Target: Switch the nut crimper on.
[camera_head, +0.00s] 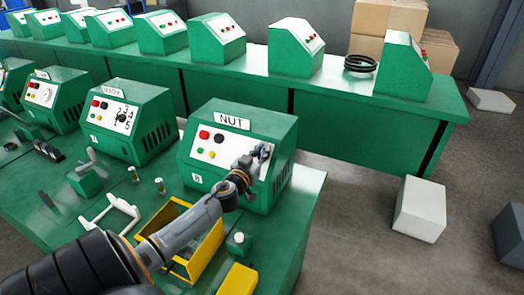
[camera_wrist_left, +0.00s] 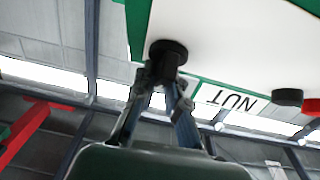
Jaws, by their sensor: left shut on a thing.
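The nut crimper (camera_head: 262,120) is a green box with a white sloped panel and a "NUT" label (camera_head: 232,121), at the front end of the near bench. Its panel has a red button (camera_head: 204,134), a black button (camera_head: 219,138) and small yellow and green ones below. My left gripper (camera_head: 260,156) reaches the right part of this panel and covers what is there. In the left wrist view, my left gripper (camera_wrist_left: 165,78) is shut on a round black knob (camera_wrist_left: 167,48) of the white panel. The knob's pointer mark is hidden. My right gripper is not in view.
Another green machine (camera_head: 128,120) with a black dial stands to the left. A yellow bin (camera_head: 209,252), a small green button block (camera_head: 238,243) and a white handle (camera_head: 111,213) lie near my forearm. A back bench (camera_head: 350,105) carries several green machines. Floor at right has white boxes (camera_head: 420,209).

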